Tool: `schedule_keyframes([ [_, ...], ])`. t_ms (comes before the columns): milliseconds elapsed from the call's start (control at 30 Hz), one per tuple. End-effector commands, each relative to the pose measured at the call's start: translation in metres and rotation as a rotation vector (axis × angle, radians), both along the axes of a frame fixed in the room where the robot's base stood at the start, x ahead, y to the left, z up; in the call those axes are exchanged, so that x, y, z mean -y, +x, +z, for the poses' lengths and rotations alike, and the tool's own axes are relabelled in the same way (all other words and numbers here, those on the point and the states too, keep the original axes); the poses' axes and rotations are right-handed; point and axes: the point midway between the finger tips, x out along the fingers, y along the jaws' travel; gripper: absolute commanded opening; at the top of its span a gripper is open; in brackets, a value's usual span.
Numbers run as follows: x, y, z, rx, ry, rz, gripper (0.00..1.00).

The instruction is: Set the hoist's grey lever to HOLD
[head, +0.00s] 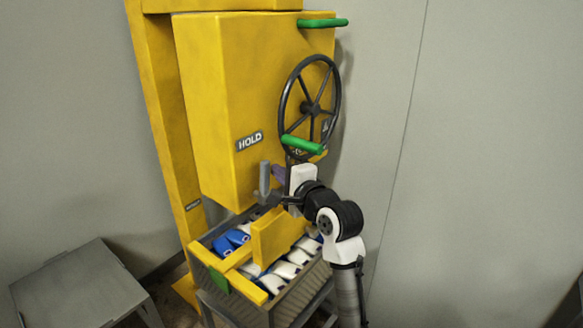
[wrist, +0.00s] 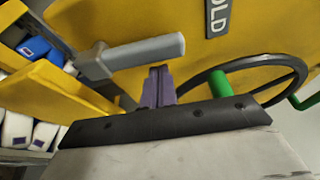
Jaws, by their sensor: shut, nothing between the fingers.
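The hoist is a large yellow housing (head: 215,110) with a dark label reading HOLD (head: 249,141) low on its face. The grey lever (head: 264,178) stands roughly upright below and slightly right of that label. In the wrist view the lever (wrist: 145,52) runs from a grey block at left towards the right, and the label (wrist: 218,17) is partly cut off. My gripper (head: 277,173) is just right of the lever. Its purple fingers (wrist: 158,76) are shut and empty, close to the lever's bar; whether they touch it I cannot tell.
A black handwheel (head: 313,109) with a green grip (head: 303,145) is just above my gripper. Another green handle (head: 323,22) is higher up. A basket (head: 295,292) of white and blue packs sits below under a yellow bar. A grey table (head: 80,285) stands lower left.

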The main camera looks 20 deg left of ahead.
Motion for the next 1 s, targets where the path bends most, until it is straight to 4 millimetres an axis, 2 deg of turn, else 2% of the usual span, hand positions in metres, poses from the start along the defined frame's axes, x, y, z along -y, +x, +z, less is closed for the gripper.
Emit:
schedule_keyframes([
  [133, -0.002, -0.007, 0.001, 0.001, -0.001, -0.001, 0.0],
  [467, -0.003, -0.009, 0.001, 0.002, -0.001, 0.0, 0.0],
  [667, -0.009, -0.022, 0.002, 0.087, -0.032, 0.003, 0.0],
  [1000, -0.012, -0.027, 0.004, 0.135, -0.049, 0.011, 0.0],
])
